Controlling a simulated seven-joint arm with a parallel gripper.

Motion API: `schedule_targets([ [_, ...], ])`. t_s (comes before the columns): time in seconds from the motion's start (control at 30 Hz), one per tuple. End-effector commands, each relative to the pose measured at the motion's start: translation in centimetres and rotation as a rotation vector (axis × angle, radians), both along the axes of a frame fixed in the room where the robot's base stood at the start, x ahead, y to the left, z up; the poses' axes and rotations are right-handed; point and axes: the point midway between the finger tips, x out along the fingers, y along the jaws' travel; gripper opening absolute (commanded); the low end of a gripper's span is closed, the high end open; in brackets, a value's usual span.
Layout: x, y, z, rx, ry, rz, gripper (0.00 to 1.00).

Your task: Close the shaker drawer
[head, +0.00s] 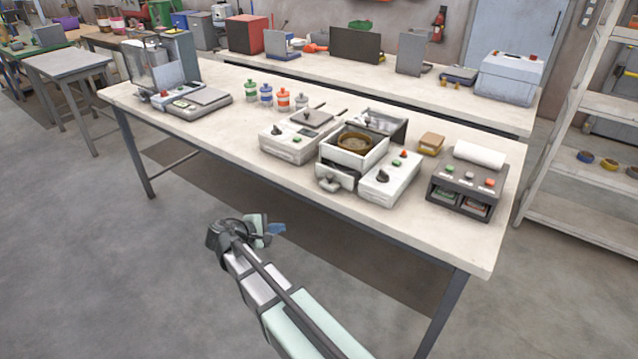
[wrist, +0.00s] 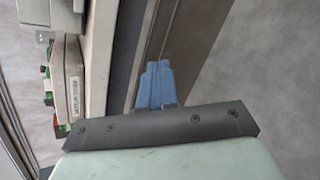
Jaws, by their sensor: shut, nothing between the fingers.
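The shaker (head: 389,183) is a white machine on the near bench, with a dark knob and small coloured buttons. Its drawer (head: 336,172) juts out toward the bench's front edge, with a grey handle (head: 328,184) on its front. A round brown sieve (head: 357,142) sits in a white open-topped box above it. My gripper (head: 276,229) is in front of the bench, to the lower left of the handle and apart from it. Its blue fingers also show in the wrist view (wrist: 157,82), closed together and empty. The wrist view does not clearly show the drawer.
A white device (head: 295,143) stands left of the shaker. Several small jars (head: 283,99) stand farther left. The bench front (head: 250,168) left of the drawer is clear.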

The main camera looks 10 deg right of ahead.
Motion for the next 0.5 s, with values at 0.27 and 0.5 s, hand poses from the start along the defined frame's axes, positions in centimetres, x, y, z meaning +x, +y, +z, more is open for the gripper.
schedule_targets([
  [0.27, 2.0, -1.7, 7.2, -0.603, 0.201, 0.107, 0.0],
  [0.5, 1.5, -2.1, 9.3, -0.845, 0.441, 0.133, 0.0],
])
